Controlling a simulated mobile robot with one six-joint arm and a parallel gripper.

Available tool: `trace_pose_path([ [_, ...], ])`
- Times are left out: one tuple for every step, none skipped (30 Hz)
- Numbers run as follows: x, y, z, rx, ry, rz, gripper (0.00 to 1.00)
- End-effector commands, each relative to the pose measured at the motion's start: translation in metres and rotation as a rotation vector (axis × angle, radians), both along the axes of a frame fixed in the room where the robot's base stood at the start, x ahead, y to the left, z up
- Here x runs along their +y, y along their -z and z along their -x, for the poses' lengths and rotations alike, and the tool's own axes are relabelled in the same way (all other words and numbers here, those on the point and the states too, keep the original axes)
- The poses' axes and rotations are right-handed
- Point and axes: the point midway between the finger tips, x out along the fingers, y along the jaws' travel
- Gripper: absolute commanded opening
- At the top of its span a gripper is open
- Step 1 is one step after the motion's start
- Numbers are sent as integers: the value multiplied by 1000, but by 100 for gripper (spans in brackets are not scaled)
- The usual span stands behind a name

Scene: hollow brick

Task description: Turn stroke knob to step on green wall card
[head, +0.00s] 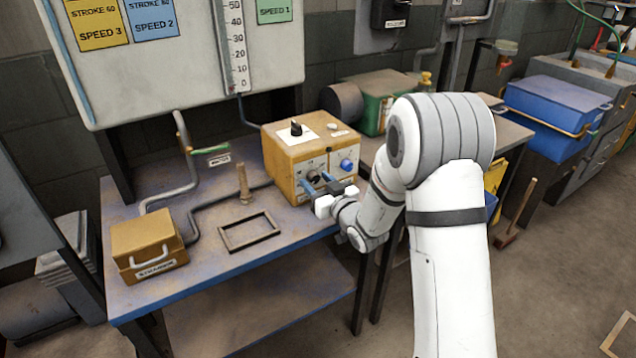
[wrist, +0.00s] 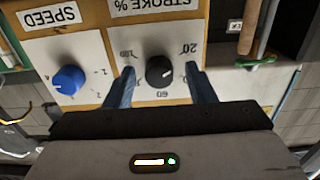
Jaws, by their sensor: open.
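The yellow control box (head: 285,160) stands on the blue bench. Its front has a black stroke knob (wrist: 160,70) and a blue speed knob (wrist: 68,80). In the wrist view the stroke knob's white mark points right, between the 20 and the 60 on its scale. My gripper (wrist: 158,72) is open, with one blue finger on each side of the stroke knob; I cannot tell if they touch it. It also shows in front of the panel in the head view (head: 319,181). The green wall card (head: 274,10) reads "SPEED 1"; its upper line is cut off.
A yellow card (head: 98,22) and a blue card (head: 152,18) hang on the same board. A black switch (head: 296,127) is on the box top. A yellow case (head: 148,248), an empty frame (head: 249,231) and an upright wooden handle (head: 244,184) are on the bench.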

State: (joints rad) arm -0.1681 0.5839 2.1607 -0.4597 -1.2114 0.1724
Motion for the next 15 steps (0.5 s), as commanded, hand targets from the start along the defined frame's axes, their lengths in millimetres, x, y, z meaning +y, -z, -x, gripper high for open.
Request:
trace_pose_path([
  [0,0,0,0,0,0,50],
  [0,0,0,0,0,0,50],
  [0,0,0,0,0,0,50],
  [0,0,0,0,0,0,49],
  [0,0,0,0,1,0,46],
  [-1,0,0,0,1,0,43],
  [-1,0,0,0,1,0,41],
  [-1,0,0,0,1,0,38],
  [-1,0,0,0,1,0,35],
  [-1,0,0,0,1,0,33],
  [-1,0,0,0,1,0,30],
  [-1,0,0,0,1,0,27],
  [-1,0,0,0,1,0,24],
  [-1,0,0,0,1,0,22],
  [-1,0,0,0,1,0,19],
])
